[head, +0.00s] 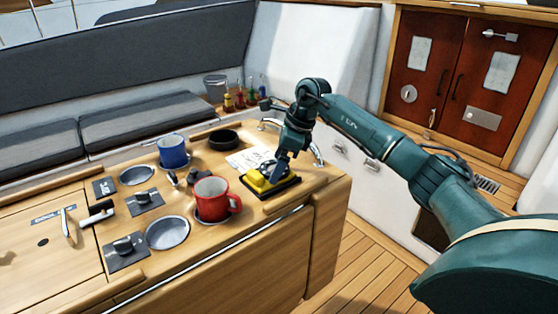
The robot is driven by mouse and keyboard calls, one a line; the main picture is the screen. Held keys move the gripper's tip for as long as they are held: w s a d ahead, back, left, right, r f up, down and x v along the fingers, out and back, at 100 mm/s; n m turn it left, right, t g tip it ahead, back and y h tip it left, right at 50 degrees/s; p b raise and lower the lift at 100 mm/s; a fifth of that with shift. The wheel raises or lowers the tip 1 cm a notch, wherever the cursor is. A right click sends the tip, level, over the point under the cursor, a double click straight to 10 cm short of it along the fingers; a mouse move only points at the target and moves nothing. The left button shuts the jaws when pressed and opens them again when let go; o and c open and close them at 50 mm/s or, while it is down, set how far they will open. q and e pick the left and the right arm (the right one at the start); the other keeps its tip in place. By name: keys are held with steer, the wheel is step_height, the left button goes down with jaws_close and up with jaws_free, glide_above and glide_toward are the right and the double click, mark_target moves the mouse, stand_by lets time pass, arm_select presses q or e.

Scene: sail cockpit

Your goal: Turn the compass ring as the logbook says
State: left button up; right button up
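A yellow instrument on a black base (262,186), which looks like the compass, sits near the right end of the wooden cockpit table. Its ring is mostly hidden by my gripper. My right gripper (275,172) points down over the instrument, at or just above its top. I cannot tell whether its fingers touch the ring or are open or shut. A white page with dark marks (243,159), perhaps the logbook, lies just behind the instrument, partly covered; its writing is too small to read. My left gripper is not in view.
A red mug (211,200) stands close left of the instrument, and a blue mug (172,151) farther back. A black round dish (223,139) is behind. Empty cup recesses (167,233) and dark plates with knobs (125,249) lie left. A metal rail (318,152) borders the right end.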

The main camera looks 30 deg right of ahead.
steer(key=c, duration=0.9)
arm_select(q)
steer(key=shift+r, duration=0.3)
arm_select(e)
steer(key=shift+r+n, duration=0.1)
steer(key=shift+n, duration=0.2)
steer(key=shift+w+d+n, duration=0.1)
steer(key=shift+n, duration=0.4)
steer(key=n+g, duration=0.1)
steer(key=n, duration=0.1)
steer(key=n+g+y, duration=0.1)
steer(key=n, duration=0.1)
steer(key=shift+w, duration=0.2)
steer(key=shift+w+n, duration=0.1)
steer(key=shift+n, duration=0.6)
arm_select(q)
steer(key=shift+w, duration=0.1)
arm_select(e)
steer(key=shift+n+g, duration=0.6)
steer(key=shift+n, duration=0.2)
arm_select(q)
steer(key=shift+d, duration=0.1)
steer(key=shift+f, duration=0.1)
